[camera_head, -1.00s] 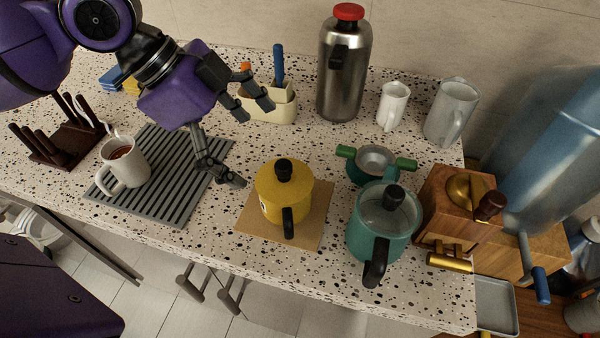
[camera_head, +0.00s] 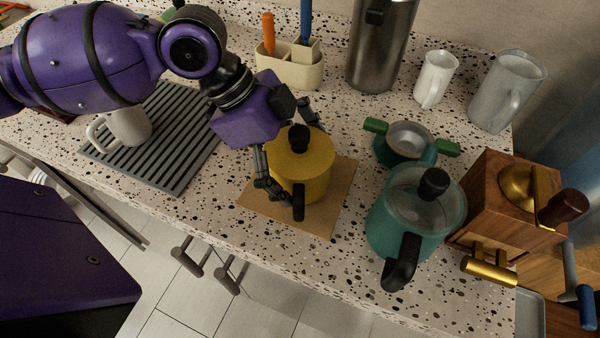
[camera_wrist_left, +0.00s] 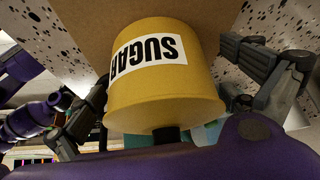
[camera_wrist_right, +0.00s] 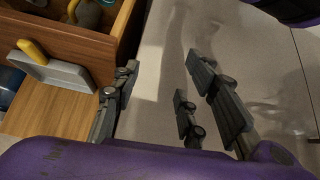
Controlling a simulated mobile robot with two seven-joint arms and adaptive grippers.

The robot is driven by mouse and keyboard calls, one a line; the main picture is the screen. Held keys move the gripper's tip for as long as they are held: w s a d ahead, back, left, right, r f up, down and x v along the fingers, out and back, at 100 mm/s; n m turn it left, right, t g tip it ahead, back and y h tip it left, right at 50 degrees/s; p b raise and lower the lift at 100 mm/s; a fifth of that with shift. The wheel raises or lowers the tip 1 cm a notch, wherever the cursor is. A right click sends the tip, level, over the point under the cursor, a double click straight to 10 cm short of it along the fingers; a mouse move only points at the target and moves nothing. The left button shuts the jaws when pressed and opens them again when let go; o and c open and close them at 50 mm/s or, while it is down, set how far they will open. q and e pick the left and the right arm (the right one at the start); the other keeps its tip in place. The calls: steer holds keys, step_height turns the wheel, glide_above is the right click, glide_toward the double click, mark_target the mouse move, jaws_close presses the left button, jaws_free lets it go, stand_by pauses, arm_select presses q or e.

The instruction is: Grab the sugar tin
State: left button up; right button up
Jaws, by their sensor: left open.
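The sugar tin (camera_head: 312,165) is yellow with a black lid knob and stands on a tan board (camera_head: 338,205). In the left wrist view the tin (camera_wrist_left: 165,95) fills the middle, with a white SUGAR label. My left gripper (camera_head: 288,160) is open around the tin, one finger on the near left side and others on the far side. In the left wrist view its fingers (camera_wrist_left: 175,95) lie on both sides of the tin; whether they touch it I cannot tell. My right gripper (camera_wrist_right: 160,90) is open and empty, above the floor in its wrist view.
A teal pot (camera_head: 405,215) with a black handle stands right of the tin. A small green-handled pot (camera_head: 408,140) is behind it. A wooden grinder (camera_head: 505,205) is farther right. A utensil holder (camera_head: 290,70) and a steel flask (camera_head: 380,45) stand behind. A mug (camera_head: 128,125) sits on a ridged grey mat (camera_head: 180,150).

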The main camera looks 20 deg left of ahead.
arm_select(q)
steer(key=c, duration=1.5)
steer(key=shift+r, duration=0.15)
steer(key=shift+c, duration=0.3)
